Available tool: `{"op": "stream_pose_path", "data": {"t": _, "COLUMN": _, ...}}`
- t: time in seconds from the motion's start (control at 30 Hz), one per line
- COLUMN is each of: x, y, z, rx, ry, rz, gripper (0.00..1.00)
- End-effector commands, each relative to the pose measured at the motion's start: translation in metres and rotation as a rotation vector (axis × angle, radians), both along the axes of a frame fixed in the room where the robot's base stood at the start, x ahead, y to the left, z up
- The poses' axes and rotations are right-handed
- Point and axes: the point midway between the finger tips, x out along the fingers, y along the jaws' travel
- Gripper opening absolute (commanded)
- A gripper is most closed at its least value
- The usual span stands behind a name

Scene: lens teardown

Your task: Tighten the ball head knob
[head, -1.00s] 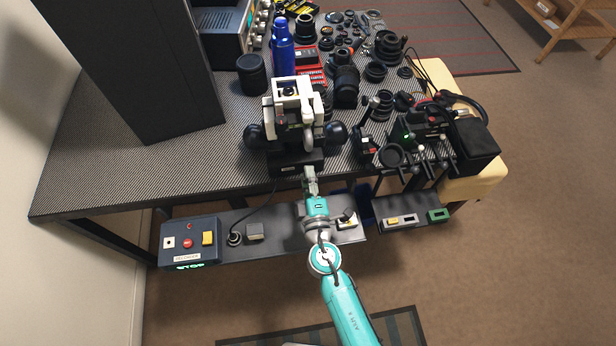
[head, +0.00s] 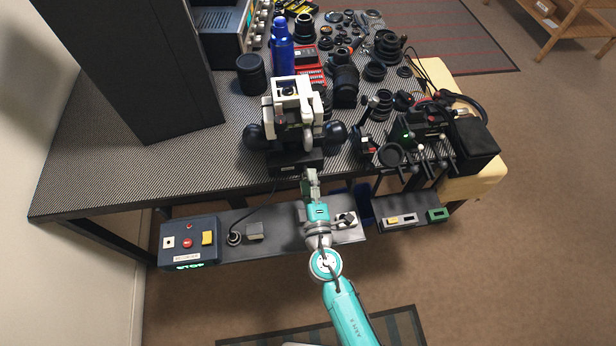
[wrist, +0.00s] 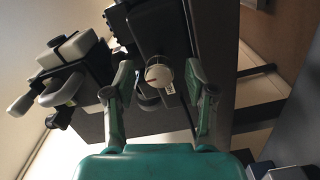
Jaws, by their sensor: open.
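A round pale knob (wrist: 158,75) with a thin reddish line across its face sits between my fingers in the wrist view. A small light tab or label shows at its lower right, and a dark block lies behind it. My gripper (wrist: 159,72) is open, one finger on each side of the knob, with gaps visible on both sides. In the head view my gripper (head: 311,176) is at the table's front edge, just before the dark base of a white and black device (head: 298,92). The knob cannot be made out there.
A control box (head: 188,242) with buttons and a lit green sign sits on the low shelf (head: 275,238) under the table. A tall dark cabinet (head: 140,70) stands left. Lenses and a blue bottle (head: 283,50) crowd the table top.

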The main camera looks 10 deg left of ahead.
Motion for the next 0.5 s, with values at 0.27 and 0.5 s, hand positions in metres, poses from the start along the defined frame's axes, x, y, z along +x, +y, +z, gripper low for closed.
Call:
{"op": "stream_pose_path", "data": {"t": 0.27, "x": -0.051, "y": -0.015, "z": -0.001, "rx": -0.003, "ry": 0.001, "rz": 0.002, "gripper": 0.56}}
{"op": "stream_pose_path", "data": {"t": 0.5, "x": -0.087, "y": -0.025, "z": -0.001, "rx": -0.002, "ry": 0.001, "rz": 0.001, "gripper": 0.56}}
